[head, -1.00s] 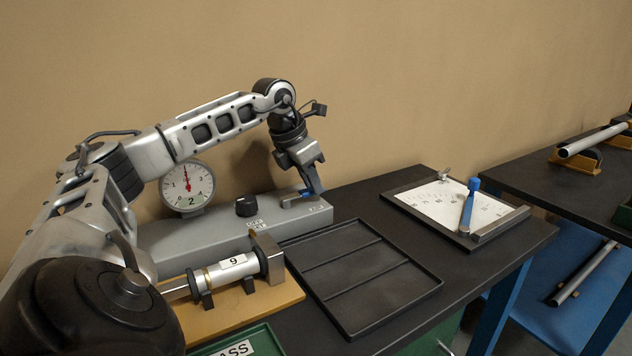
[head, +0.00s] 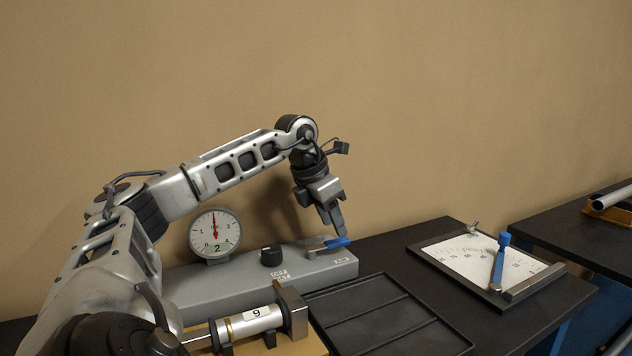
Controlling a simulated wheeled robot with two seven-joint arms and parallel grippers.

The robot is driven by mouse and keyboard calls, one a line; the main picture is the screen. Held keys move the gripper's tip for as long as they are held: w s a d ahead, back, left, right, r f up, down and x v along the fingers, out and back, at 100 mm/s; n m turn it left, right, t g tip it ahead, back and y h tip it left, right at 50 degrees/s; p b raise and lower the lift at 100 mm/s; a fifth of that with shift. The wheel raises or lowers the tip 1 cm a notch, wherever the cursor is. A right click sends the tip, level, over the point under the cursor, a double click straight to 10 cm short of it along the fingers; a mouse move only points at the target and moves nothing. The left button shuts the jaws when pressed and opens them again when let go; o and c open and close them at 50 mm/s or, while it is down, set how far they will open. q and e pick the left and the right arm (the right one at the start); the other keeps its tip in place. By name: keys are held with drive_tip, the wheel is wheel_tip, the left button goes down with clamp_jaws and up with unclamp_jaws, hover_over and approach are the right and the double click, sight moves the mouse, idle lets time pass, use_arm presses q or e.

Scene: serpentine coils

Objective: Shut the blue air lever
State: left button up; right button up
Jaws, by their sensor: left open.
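The blue air lever (head: 338,243) sits on the right end of the grey control box (head: 250,278). Its blue handle points to the right, roughly along the box, from a metal body. My left gripper (head: 334,229) is open, its fingers pointing down just above and behind the blue handle. I cannot tell whether the fingertips touch it. My right gripper is out of the frame.
The box carries a dial gauge (head: 215,234) and a black knob (head: 271,256). A cylinder labelled 9 (head: 256,318) lies in front. A black divided tray (head: 447,340) and a board with a blue-handled arm (head: 450,252) stand to the right.

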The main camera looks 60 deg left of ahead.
sight(311, 248)
use_arm(q)
drive_tip(key=p+v, duration=0.2)
drive_tip(key=v, duration=1)
drive_tip(key=shift+s+r, duration=0.2)
drive_tip(key=shift+r, duration=0.15)
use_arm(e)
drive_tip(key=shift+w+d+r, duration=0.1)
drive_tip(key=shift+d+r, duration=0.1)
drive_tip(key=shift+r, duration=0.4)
use_arm(q)
drive_tip(key=shift+a, duration=0.1)
